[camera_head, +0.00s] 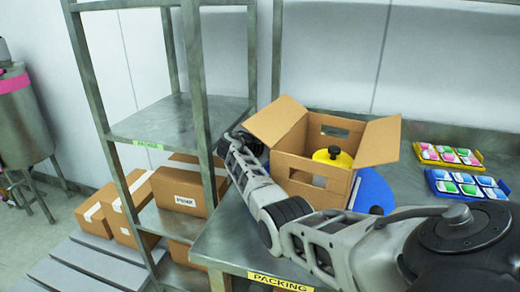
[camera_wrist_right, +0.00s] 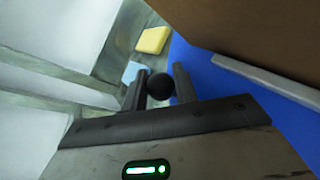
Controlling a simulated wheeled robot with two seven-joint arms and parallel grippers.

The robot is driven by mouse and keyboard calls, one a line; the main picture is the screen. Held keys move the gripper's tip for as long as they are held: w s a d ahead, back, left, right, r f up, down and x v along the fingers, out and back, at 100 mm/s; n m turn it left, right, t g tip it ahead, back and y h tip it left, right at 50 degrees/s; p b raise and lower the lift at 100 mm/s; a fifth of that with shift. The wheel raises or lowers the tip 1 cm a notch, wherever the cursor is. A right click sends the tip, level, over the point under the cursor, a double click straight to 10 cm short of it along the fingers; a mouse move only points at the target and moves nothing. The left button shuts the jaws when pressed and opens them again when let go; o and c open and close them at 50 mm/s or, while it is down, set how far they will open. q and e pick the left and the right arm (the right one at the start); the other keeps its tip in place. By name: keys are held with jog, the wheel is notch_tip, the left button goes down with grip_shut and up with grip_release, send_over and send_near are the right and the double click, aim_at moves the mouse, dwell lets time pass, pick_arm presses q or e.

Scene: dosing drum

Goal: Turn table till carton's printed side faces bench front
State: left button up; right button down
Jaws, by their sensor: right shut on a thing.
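An open brown carton (camera_head: 310,172) with spread flaps stands on a round blue turntable (camera_head: 374,192) on the steel bench. Its visible sides have cut-out openings, and I see no print on them. A yellow-topped object (camera_head: 333,157) with a black knob is inside it. My right arm crosses in front of the carton, and its gripper is largely hidden beside the carton's left side. In the right wrist view, my right gripper (camera_wrist_right: 159,88) is shut on a black ball knob (camera_wrist_right: 160,87) beside the blue turntable (camera_wrist_right: 215,85). The carton's wall (camera_wrist_right: 265,35) rises close by. My left gripper is not in view.
Two trays of coloured packs, one yellow (camera_head: 448,156) and one blue (camera_head: 467,186), lie on the bench at right. A steel shelf rack (camera_head: 165,120) with taped boxes (camera_head: 180,185) stands at left. A bench-front label reads PACKING (camera_head: 280,282).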

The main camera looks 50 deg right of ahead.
jog(key=c, duration=1.1)
grip_release()
jog(key=shift+s+d, duration=0.1)
jog(key=shift+c, duration=0.2)
jog(key=v, duration=1.6)
jog(key=shift+p, duration=0.4)
